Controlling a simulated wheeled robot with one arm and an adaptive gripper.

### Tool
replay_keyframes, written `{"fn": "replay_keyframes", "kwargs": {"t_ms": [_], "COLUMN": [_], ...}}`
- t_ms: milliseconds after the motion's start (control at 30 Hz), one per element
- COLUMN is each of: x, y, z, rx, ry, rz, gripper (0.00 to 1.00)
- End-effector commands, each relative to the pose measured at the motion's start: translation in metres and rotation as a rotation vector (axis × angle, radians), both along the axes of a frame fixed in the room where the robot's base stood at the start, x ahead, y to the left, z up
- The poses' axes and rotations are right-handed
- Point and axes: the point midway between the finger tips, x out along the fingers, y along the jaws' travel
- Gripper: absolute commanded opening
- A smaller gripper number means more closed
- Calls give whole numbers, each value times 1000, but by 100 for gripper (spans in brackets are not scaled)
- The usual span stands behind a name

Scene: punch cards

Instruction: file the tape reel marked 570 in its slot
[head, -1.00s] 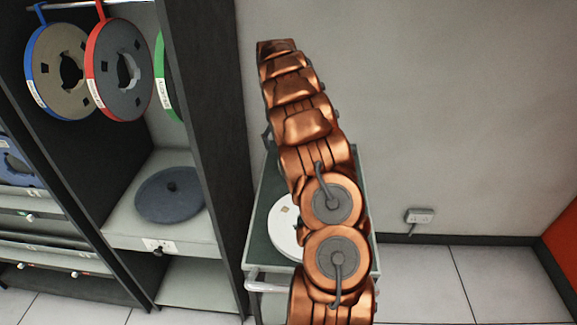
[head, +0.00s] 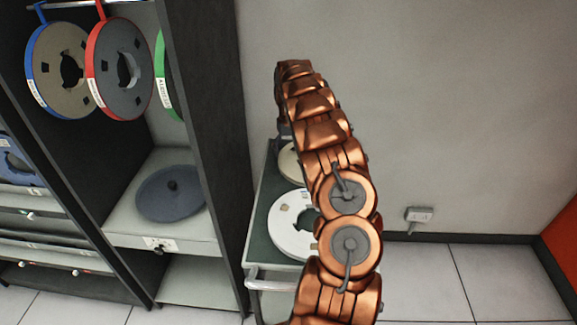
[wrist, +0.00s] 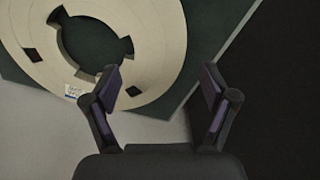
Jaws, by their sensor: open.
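A cream tape reel (wrist: 158,42) lies flat on the dark green top of a cart and fills the upper left of the wrist view. It has a small white label (wrist: 76,92), too small to read. My gripper (wrist: 163,82) is open and empty, its left finger over the reel's near part and its right finger beyond the rim. In the head view a cream reel (head: 287,163) shows beside my arm, partly hidden. A white reel (head: 283,226) lies nearer on the cart (head: 257,243). I cannot read 570 on any reel.
A dark rack (head: 210,130) stands left of the cart. Reels with blue (head: 45,75), red (head: 105,90) and green (head: 167,88) rims hang in it. A dark blue disc (head: 170,195) lies on its shelf. A wall is behind; floor at right is clear.

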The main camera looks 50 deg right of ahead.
Motion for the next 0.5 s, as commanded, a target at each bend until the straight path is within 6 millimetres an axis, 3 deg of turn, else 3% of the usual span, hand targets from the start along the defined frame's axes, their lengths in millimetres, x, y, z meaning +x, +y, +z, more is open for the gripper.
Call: {"fn": "replay_keyframes", "kwargs": {"t_ms": [500], "x": [-1], "y": [1], "z": [-52], "rx": [2], "ry": [2], "rz": [-1], "gripper": [85]}}
